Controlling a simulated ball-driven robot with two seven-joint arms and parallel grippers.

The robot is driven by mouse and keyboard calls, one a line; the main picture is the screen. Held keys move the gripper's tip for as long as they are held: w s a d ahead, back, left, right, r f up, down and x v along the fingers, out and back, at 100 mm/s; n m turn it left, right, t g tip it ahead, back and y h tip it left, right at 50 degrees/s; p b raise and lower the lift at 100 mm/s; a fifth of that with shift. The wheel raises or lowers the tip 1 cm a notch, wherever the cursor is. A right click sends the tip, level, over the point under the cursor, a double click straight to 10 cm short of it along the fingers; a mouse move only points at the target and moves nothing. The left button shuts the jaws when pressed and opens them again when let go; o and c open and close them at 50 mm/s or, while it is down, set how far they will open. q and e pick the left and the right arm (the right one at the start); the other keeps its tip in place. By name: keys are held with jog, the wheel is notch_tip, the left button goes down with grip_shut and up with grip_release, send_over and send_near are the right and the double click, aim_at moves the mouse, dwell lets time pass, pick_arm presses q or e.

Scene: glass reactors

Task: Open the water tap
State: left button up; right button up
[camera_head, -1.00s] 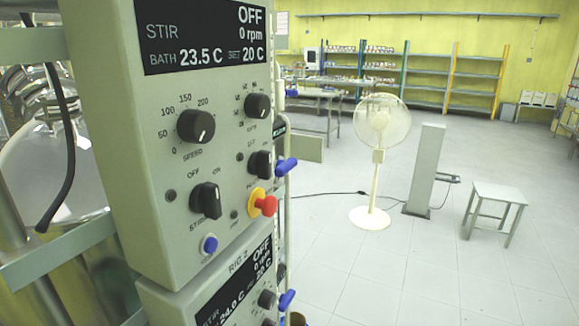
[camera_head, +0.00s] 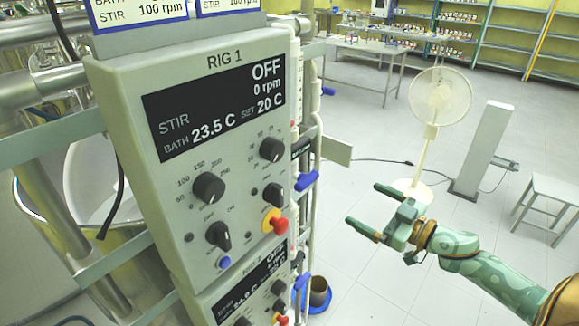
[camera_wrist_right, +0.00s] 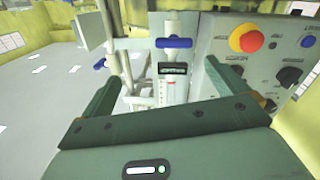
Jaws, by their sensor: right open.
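A tap with a blue handle (camera_head: 307,180) sits on the pipework along the right side of the RIG 1 control box. A second blue handle (camera_head: 302,281) is lower down beside the RIG 2 box. In the right wrist view a blue handle (camera_wrist_right: 174,43) lies crosswise ahead, above a dark label (camera_wrist_right: 173,68). I cannot read which one is marked water. My right gripper (camera_head: 364,205) is open and empty, to the right of the upper handle and apart from it. Its fingers (camera_wrist_right: 165,92) frame the pipework in the wrist view. My left gripper is out of view.
The RIG 1 box (camera_head: 215,65) has knobs and a red stop button (camera_head: 280,225); the button also shows in the wrist view (camera_wrist_right: 246,36). A small plate (camera_head: 337,150) juts from the pipes. A fan (camera_head: 440,95), a grey post (camera_head: 484,150) and a stool (camera_head: 553,190) stand beyond.

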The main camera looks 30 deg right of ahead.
aim_at(311, 182)
jog(key=shift+m+y, duration=0.6)
jog(key=shift+m, duration=0.1)
jog(key=x, duration=0.5)
jog(key=a+p+x, duration=0.1)
jog(key=x, duration=0.5)
jog(key=p+x, duration=0.1)
jog(key=x, duration=0.4)
jog(key=shift+a+r, duration=0.15)
jog(key=shift+a, duration=0.35)
jog(key=shift+s, duration=0.1)
jog(key=shift+c, duration=0.4)
jog(key=c, duration=0.9)
